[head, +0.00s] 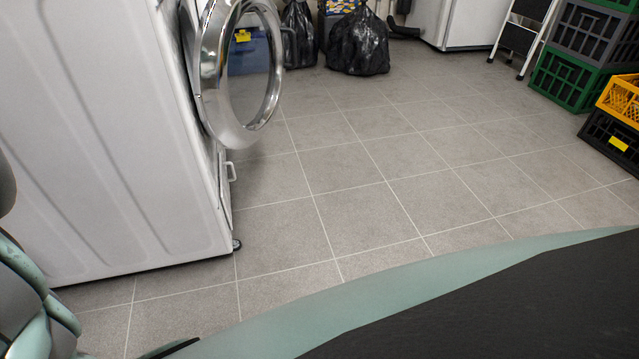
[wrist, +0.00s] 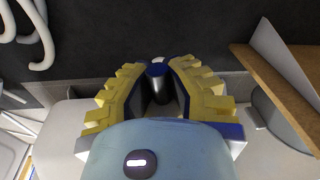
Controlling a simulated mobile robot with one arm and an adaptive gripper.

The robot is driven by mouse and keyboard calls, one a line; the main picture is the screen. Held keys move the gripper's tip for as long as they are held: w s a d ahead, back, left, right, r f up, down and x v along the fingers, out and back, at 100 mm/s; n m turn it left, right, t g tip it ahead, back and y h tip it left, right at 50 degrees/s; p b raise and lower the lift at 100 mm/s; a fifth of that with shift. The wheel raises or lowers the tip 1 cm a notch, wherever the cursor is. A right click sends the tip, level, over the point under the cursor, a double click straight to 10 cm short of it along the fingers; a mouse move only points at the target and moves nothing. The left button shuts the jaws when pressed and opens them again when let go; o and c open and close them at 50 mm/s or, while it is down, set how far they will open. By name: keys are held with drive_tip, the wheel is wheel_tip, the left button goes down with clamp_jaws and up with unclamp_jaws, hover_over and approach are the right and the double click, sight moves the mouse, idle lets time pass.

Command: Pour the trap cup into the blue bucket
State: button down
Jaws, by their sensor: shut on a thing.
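In the wrist view my gripper (wrist: 165,64) has its yellow-padded fingers closed around a small dark cylinder with a blue end (wrist: 158,84). This looks like the trap cup, but its mouth and contents cannot be seen. In the head view a blue container with a yellow label (head: 246,56) shows behind the washing machine's open round door. The door partly hides it, and I cannot tell whether it is the blue bucket. My gripper is not visible in the head view.
The white washing machine (head: 95,140) stands at left, its chrome-rimmed door (head: 212,60) swung open. Black bags (head: 358,43) sit at the back. Green crates (head: 565,78), a yellow crate (head: 622,98) and a step ladder (head: 520,38) stand at right. The tiled floor (head: 370,150) between is clear.

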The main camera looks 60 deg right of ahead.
drive_tip(key=shift+s+m, duration=0.1)
drive_tip(key=shift+m, duration=0.3)
drive_tip(key=shift+s+a+m, duration=0.4)
drive_tip(key=shift+s+m, duration=0.05)
drive_tip(key=shift+m, duration=0.35)
drive_tip(key=shift+r, duration=0.1)
wheel_tip(320, 180, up, 4)
drive_tip(key=p, duration=0.4)
